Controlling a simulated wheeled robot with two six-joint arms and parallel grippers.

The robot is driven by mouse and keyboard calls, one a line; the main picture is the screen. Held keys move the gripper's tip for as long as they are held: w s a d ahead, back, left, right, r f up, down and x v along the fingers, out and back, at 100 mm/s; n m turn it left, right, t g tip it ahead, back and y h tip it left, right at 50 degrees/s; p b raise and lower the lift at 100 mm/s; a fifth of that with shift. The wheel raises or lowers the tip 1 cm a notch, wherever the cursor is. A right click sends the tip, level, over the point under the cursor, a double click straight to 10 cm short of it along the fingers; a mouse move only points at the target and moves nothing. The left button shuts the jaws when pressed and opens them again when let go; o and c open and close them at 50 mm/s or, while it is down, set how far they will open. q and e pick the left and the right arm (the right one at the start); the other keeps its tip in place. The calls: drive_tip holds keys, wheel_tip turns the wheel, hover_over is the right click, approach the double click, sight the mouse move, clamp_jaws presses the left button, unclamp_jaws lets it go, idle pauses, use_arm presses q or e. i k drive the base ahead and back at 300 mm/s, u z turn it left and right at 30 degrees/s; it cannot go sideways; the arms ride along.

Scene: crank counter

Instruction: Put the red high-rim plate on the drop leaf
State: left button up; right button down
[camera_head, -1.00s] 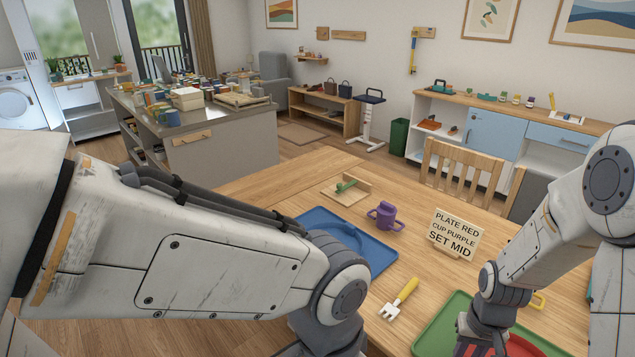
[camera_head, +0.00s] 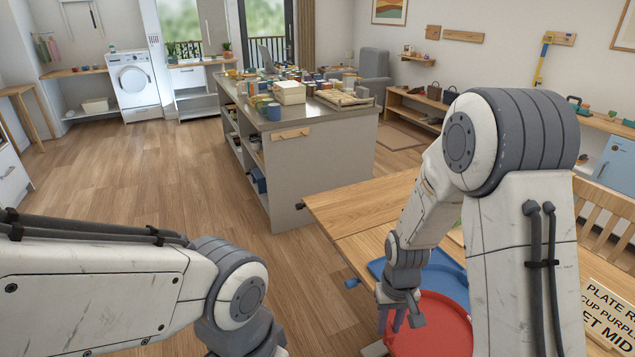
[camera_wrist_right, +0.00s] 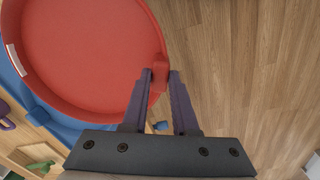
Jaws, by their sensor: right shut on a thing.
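The red high-rim plate (camera_head: 440,328) is at the lower middle of the head view, partly hidden by my right arm. My right gripper (camera_head: 401,312) is shut on its rim. In the right wrist view, the fingers (camera_wrist_right: 161,76) pinch the rim of the plate (camera_wrist_right: 80,55), which overlaps the blue tray and has bare floor beside it. I cannot tell which part is the drop leaf. My left arm shows at lower left, but its gripper is out of frame.
A blue tray (camera_head: 447,269) lies on the table behind the plate. A sign (camera_head: 612,312) stands at the right edge. A grey island (camera_head: 310,155) with many items stands beyond the table. The floor left of the table is clear.

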sight(359, 204)
drive_tip(key=u, duration=0.75)
drive_tip(key=i, duration=1.25)
drive_tip(key=u, duration=0.35)
drive_tip(key=i, duration=1.4)
drive_tip(key=z, duration=1.05)
drive_tip(key=i, duration=0.8)
drive_tip(key=z, duration=1.3)
drive_tip(key=i, duration=0.25)
drive_tip(key=z, duration=0.15)
